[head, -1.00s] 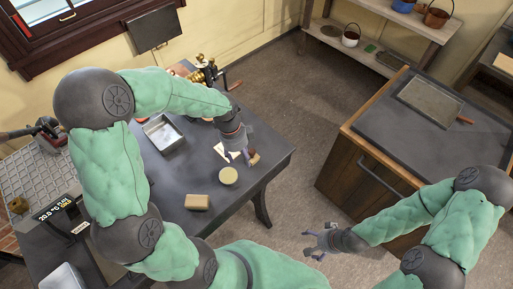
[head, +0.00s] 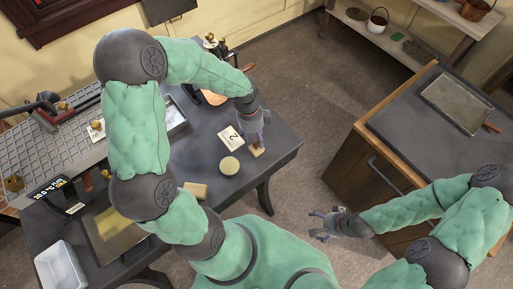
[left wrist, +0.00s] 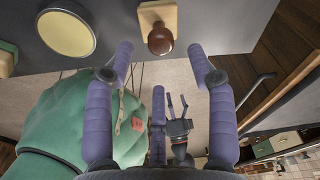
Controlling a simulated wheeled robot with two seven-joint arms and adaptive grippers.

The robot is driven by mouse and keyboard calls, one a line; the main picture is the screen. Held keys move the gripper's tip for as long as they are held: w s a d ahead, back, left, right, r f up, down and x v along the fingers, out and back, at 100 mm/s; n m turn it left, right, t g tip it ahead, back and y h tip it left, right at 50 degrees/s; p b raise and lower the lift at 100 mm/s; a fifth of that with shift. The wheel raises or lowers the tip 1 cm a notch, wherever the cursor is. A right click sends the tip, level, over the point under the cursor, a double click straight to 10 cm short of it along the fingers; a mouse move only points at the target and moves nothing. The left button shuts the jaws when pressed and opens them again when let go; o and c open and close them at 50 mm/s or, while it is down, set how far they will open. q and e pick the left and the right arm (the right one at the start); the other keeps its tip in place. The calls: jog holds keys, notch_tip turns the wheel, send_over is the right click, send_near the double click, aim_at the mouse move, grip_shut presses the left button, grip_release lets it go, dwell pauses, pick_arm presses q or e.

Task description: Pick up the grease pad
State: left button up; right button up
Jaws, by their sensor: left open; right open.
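The grease pad (head: 257,152) looks like a small cream block with a brown knob on top. It lies near the right edge of the dark table (head: 284,141). In the left wrist view the pad (left wrist: 171,12) is at the top, its knob between and just beyond the fingertips. My left gripper (head: 254,140) is open and empty at the pad, with its fingers spread to either side of the knob in the left wrist view (left wrist: 160,50). I cannot tell whether they touch. My right gripper (head: 317,228) is open and empty over the floor.
A round yellow-topped tin (head: 229,166) stands close to the pad, beside a card marked 2 (head: 231,138). A tan block (head: 195,190) and a metal tray (head: 176,117) lie further left. A dark-topped cabinet (head: 410,120) stands right, across open floor.

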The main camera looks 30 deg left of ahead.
aim_at(256, 142)
pick_arm(q)
jog(key=f, duration=0.1)
jog(key=f+b, duration=0.1)
jog(key=f, duration=0.3)
jog(key=shift+w+d+b, duration=0.1)
jog(key=shift+w+b, duration=0.15)
jog(key=shift+b, duration=0.05)
jog(key=shift+r, duration=0.1)
grip_shut()
